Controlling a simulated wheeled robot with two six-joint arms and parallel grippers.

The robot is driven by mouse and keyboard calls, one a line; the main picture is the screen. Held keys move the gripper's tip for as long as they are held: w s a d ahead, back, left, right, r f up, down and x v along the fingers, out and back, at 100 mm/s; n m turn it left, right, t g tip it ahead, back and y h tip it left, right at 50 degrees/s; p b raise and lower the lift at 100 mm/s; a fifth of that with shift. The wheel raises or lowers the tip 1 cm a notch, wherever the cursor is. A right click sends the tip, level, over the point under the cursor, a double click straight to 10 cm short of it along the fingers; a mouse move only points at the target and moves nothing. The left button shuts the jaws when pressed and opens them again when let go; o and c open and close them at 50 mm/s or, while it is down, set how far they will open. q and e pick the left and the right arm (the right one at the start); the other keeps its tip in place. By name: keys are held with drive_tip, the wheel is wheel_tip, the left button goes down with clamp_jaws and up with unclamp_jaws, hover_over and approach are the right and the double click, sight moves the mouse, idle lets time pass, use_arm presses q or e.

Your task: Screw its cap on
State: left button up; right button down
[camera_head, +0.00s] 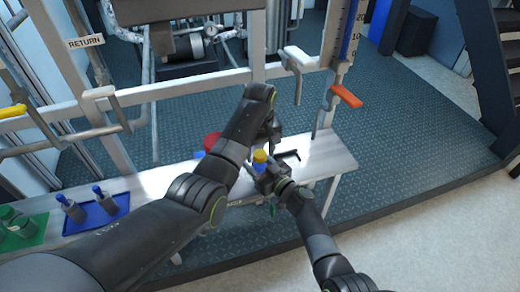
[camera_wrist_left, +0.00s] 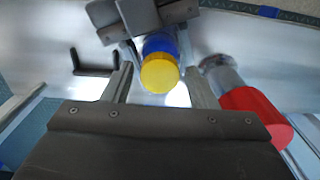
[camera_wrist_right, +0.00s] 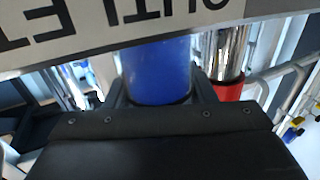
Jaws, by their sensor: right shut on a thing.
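A blue cylinder (camera_wrist_right: 155,70) with a yellow cap (camera_wrist_left: 160,75) at its top end is over the bench; the cap also shows in the head view (camera_head: 260,156). I cannot tell how tightly the cap sits. My right gripper (camera_head: 266,172) is shut on the blue body, and its fingers lie on both sides of it in the right wrist view. My left gripper (camera_wrist_left: 161,88) is open above the cap. Its fingers stand on both sides of the yellow top with gaps. In the head view, the left arm partly hides the work area.
A metal cylinder with a red end (camera_wrist_left: 255,110) is close beside the left gripper. A black bent handle (camera_head: 287,155) lies on the bench (camera_head: 325,158). A blue tray (camera_head: 103,214) and a green tray (camera_head: 22,236) are at the left. Frame posts and valve levers (camera_head: 346,96) rise behind.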

use_arm(q)
drive_tip(key=c, duration=0.9)
drive_tip(key=shift+o, duration=0.2)
drive_tip(key=m, duration=0.8)
drive_tip(key=o, duration=1.2)
drive_tip(key=shift+c, duration=0.2)
wheel_tip(320, 180, up, 7)
drive_tip(key=shift+r, duration=0.2)
